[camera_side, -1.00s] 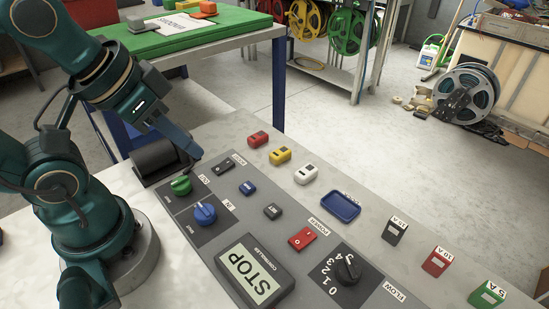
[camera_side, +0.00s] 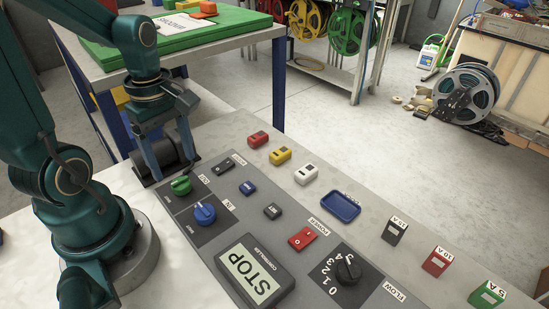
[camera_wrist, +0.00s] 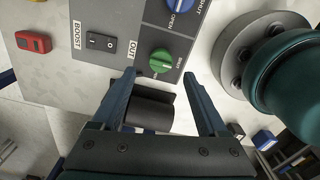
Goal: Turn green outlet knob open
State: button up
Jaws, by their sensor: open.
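The green outlet knob (camera_side: 181,186) sits on a dark plate at the panel's left end, above the blue knob (camera_side: 204,214). My gripper (camera_side: 172,178) points down just left of the green knob, over the black cylinder at the panel's end. In the wrist view, my gripper (camera_wrist: 160,74) is open, with its two blue fingers apart. There the green knob (camera_wrist: 160,60) lies just beyond the fingertips, about midway between them, with its ridge slanted. The fingers do not visibly touch it. Nothing is held.
The black cylinder (camera_wrist: 150,108) lies between the fingers in the wrist view. A black rocker switch (camera_side: 222,166) and small blue button (camera_side: 247,187) are near the green knob. The controller with a STOP display (camera_side: 250,277) is lower on the panel. My round base stands close by.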

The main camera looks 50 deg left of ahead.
aim_at(179, 179)
jog(key=shift+a+f, duration=0.1)
jog(key=shift+f, duration=2.5)
grip_shut()
